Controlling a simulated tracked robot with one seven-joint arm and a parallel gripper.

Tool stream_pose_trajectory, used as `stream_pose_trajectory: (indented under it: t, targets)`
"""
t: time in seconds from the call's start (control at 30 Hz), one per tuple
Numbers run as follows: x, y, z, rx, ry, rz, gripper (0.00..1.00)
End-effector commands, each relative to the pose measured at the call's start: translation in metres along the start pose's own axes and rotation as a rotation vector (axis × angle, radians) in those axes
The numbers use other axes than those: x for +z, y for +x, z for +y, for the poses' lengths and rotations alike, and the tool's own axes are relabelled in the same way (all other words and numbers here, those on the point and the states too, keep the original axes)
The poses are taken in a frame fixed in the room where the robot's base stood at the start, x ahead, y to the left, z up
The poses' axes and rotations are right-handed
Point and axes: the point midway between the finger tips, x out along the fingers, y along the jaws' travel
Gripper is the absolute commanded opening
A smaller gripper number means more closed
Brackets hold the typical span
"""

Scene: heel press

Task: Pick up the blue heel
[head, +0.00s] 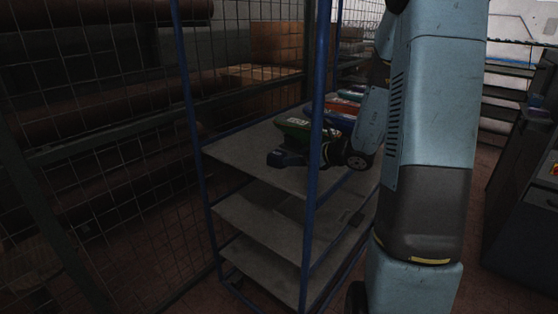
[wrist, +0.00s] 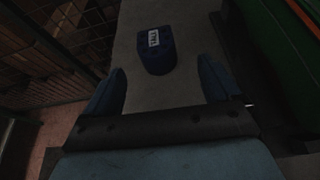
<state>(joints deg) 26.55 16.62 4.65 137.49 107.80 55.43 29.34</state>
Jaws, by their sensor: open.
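The blue heel (wrist: 157,50) is a small dark blue block with a white label on its top. In the wrist view it rests on a grey shelf surface, ahead of and between my two dark blue fingers. My gripper (wrist: 160,70) is open, with a finger on either side and a visible gap to the heel. In the head view my gripper (head: 284,158) is low over the top shelf, pointing left. There I cannot tell the heel apart from the dark blue fingers.
The heel is on the top shelf (head: 235,150) of a blue-framed rack. A green object (head: 293,127) lies close by; in the wrist view it is at the right (wrist: 285,50). A blue post (head: 318,110) stands in front. The shelf's left part is bare.

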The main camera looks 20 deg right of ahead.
Motion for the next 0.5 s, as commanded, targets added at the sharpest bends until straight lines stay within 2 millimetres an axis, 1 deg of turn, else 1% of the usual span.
stream_pose_trajectory:
  t: [0.03, 0.2, 0.5]
  targets:
    - [0.0, 0.01, 0.001, 0.004, 0.0, 0.0, 0.9]
    - [0.0, 0.031, 0.0, 0.002, -0.001, 0.001, 0.9]
    - [0.002, 0.045, 0.001, 0.001, -0.003, 0.0, 0.9]
